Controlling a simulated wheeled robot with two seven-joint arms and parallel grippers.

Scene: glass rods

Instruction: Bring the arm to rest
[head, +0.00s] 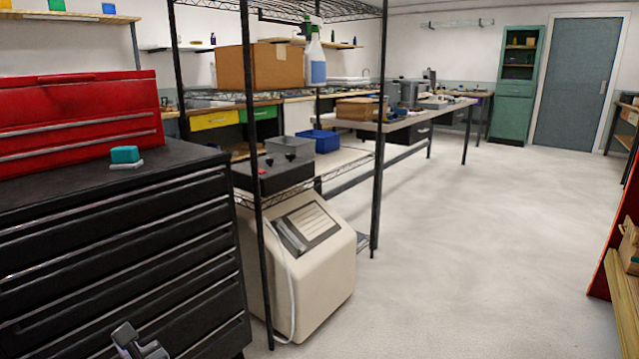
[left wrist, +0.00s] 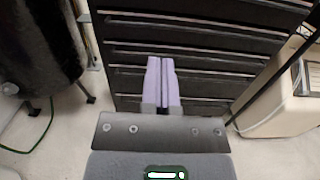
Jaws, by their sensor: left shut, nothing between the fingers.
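My left gripper (left wrist: 161,82) shows in the left wrist view with its two pale purple fingers side by side and shut. Nothing is held between them. The fingers point toward the dark drawer fronts of the black tool cabinet (left wrist: 205,45). A small grey part of my left arm or gripper shows at the bottom edge of the head view, in front of the same cabinet (head: 120,235). I cannot tell the exact gap to the drawers. My right gripper is in neither view. I see no glass rods.
A red toolbox (head: 80,120) and a teal-topped block (head: 125,155) sit on the cabinet. A wire shelf rack post (head: 256,200) and a beige machine (head: 315,250) stand to the right. The floor (head: 470,260) is open. A green cable (left wrist: 38,140) lies at lower left.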

